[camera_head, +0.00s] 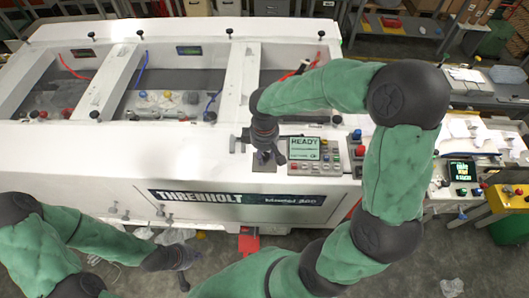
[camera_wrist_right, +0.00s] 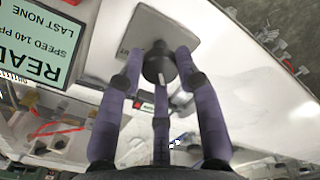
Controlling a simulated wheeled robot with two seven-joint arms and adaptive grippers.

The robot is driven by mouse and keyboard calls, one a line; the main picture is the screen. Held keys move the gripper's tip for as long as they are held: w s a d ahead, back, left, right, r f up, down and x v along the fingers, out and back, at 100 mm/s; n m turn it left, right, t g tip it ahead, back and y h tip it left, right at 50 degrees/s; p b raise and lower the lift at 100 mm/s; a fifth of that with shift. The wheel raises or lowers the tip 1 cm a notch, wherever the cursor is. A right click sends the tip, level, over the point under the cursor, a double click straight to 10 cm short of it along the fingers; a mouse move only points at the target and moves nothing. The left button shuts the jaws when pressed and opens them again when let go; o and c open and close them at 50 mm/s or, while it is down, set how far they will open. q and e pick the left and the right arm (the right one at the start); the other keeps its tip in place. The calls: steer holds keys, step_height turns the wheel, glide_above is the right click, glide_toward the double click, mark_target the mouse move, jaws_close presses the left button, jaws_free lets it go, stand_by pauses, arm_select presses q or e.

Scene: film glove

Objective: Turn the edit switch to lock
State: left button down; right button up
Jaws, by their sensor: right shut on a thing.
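The edit switch (camera_wrist_right: 157,66) is a black round knob with a pale pointer mark, on a grey plate (camera_wrist_right: 172,25) on the white machine. It shows between the purple-grey fingers of my right gripper (camera_wrist_right: 159,80) in the right wrist view; the fingers are shut on it. The plate's lettering is mostly hidden, so I cannot read the switch's position. In the head view my right gripper (camera_head: 268,157) comes down at the panel left of the green READY screen (camera_head: 304,148) and covers the knob. My left gripper (camera_head: 183,264) hangs low in front of the machine, apart from it; its fingers are unclear.
The long white machine (camera_head: 60,140) has open bays with small coloured parts and cables. Buttons (camera_head: 333,152) sit right of the screen, close to my right gripper. A side bench (camera_head: 475,150) with another screen stands at right. Floor (camera_head: 330,245) shows in front.

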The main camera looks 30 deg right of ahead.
mark_target(264, 156)
steer(key=shift+f+n, duration=0.1)
steer(key=shift+n, duration=0.4)
steer(key=o, duration=1.1)
steer(key=shift+o, duration=0.2)
steer(key=shift+w+r, duration=0.1)
steer(key=shift+r, duration=0.55)
step_height(264, 156, up, 11)
steer(key=shift+f, duration=0.1)
